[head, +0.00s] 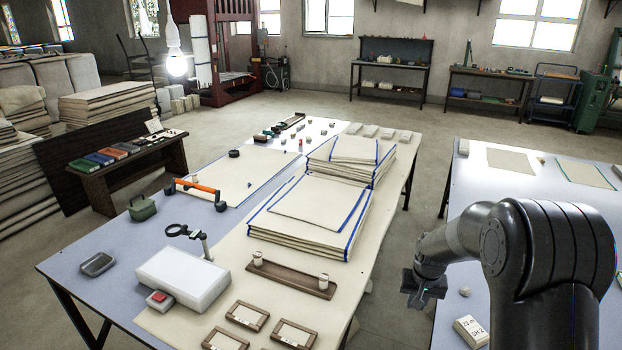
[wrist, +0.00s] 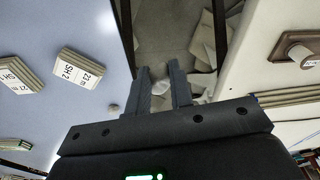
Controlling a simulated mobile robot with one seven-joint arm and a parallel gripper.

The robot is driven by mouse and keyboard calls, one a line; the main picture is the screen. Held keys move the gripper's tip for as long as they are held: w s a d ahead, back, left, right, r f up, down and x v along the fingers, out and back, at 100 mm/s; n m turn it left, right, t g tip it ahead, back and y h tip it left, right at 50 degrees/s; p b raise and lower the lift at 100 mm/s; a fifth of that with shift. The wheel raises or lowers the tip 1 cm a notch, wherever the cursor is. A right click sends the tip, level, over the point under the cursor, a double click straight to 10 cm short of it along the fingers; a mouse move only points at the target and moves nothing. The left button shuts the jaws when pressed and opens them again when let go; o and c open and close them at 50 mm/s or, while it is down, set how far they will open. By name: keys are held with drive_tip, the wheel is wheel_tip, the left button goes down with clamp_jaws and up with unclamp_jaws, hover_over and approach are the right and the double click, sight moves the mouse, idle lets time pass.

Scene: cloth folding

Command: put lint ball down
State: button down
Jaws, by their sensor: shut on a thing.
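My gripper (head: 420,300) hangs over the gap between the two long tables, near the left edge of the right table. In the wrist view its two fingers (wrist: 159,82) point at the floor between the tables, a small space apart. A small pale lump, the lint ball (wrist: 160,88), shows between the fingers; they are shut on it. Its outline is hard to separate from the pale scraps on the floor behind. In the head view the lint ball is too small or hidden to make out.
The right table (head: 470,215) carries a labelled cloth stack (head: 470,331) and a small grey lump (head: 464,292) near my gripper. The left table (head: 62,268) holds cloth stacks (head: 310,215), a wooden tray (head: 290,279) and a white box (head: 182,278). Pale scraps lie on the floor between.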

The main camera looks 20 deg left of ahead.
drive_tip(key=s+a+n, duration=0.1)
drive_tip(key=s+a, duration=0.1)
drive_tip(key=a, duration=0.9)
drive_tip(key=s+a+n, duration=0.1)
drive_tip(key=s+a, duration=0.1)
drive_tip(key=a, duration=0.8)
hover_over(298, 312)
wheel_tip(298, 312, down, 7)
drive_tip(key=shift+s+d+f, duration=0.1)
drive_tip(key=shift+f, duration=1.9)
drive_tip(key=shift+f, duration=0.1)
drive_tip(key=c, duration=1.4)
unclamp_jaws()
drive_tip(key=shift+o, duration=0.2)
wheel_tip(298, 312, up, 12)
drive_tip(key=s, duration=0.1)
drive_tip(key=shift+d, duration=0.35)
